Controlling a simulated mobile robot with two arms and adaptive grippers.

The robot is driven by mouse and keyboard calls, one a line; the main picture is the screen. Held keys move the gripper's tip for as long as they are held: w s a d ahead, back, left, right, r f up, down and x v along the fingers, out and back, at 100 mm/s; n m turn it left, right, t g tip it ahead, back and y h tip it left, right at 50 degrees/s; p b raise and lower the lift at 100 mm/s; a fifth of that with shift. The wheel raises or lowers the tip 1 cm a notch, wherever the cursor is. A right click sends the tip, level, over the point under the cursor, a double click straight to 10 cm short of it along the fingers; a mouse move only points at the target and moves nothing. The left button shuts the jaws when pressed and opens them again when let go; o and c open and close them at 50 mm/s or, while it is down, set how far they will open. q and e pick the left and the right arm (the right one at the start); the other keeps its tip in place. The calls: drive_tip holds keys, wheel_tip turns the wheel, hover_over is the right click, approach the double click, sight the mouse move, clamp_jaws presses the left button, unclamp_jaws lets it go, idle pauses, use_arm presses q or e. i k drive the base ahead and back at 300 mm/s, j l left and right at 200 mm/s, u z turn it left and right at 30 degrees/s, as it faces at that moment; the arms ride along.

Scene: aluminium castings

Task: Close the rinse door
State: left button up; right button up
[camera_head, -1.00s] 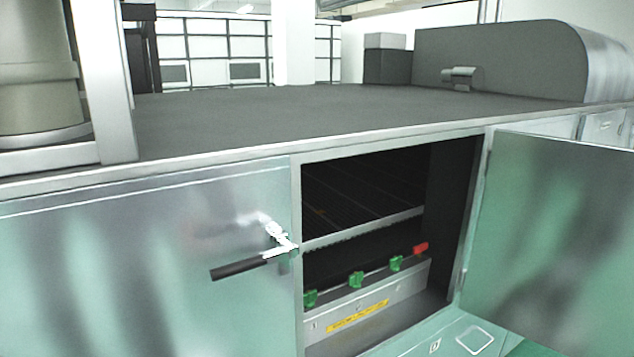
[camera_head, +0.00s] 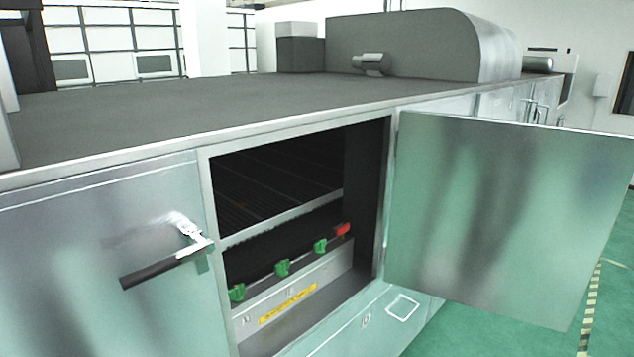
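The rinse door (camera_head: 505,215) is a flat metal panel that stands swung open to the right of a dark cabinet opening (camera_head: 290,185). It is hinged along the opening's right edge. Inside the opening are a rack, several green valve handles (camera_head: 282,267), a red handle (camera_head: 343,230) and a yellow label (camera_head: 287,304). Neither of my grippers shows in the head view.
A closed door with a dark lever handle (camera_head: 165,268) is left of the opening. A grey worktop (camera_head: 180,115) runs above, with a rounded metal hood (camera_head: 420,45) on it. Green floor (camera_head: 540,335) with a striped line (camera_head: 590,300) is free at the right.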

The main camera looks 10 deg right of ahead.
sight(515, 220)
drive_tip(key=l+u, duration=0.25)
drive_tip(key=l, duration=1.25)
drive_tip(key=l+u, duration=0.15)
drive_tip(key=l, duration=0.3)
drive_tip(key=l+u, duration=0.2)
drive_tip(key=l, duration=0.2)
drive_tip(key=k+l+u, duration=0.15)
drive_tip(key=l, duration=0.3)
drive_tip(key=k+l+u, duration=0.2)
drive_tip(key=l, duration=0.2)
drive_tip(key=l+u, duration=0.15)
drive_tip(key=l, duration=0.25)
drive_tip(key=k+l+u, duration=0.2)
drive_tip(key=l, duration=0.2)
drive_tip(key=k+l+u, duration=0.15)
drive_tip(key=l, duration=0.2)
drive_tip(key=i+l+u, duration=0.2)
drive_tip(key=l, duration=0.4)
drive_tip(key=l+u, duration=0.2)
drive_tip(key=l, duration=0.4)
drive_tip(key=i+l+u, duration=0.15)
drive_tip(key=l, duration=0.45)
drive_tip(key=k+j+z, duration=0.15)
drive_tip(key=k, duration=0.2)
drive_tip(key=k+j+z, duration=0.1)
drive_tip(key=k, duration=0.25)
drive_tip(key=k+j+z, duration=0.15)
drive_tip(key=k, duration=0.25)
drive_tip(key=j, duration=0.1)
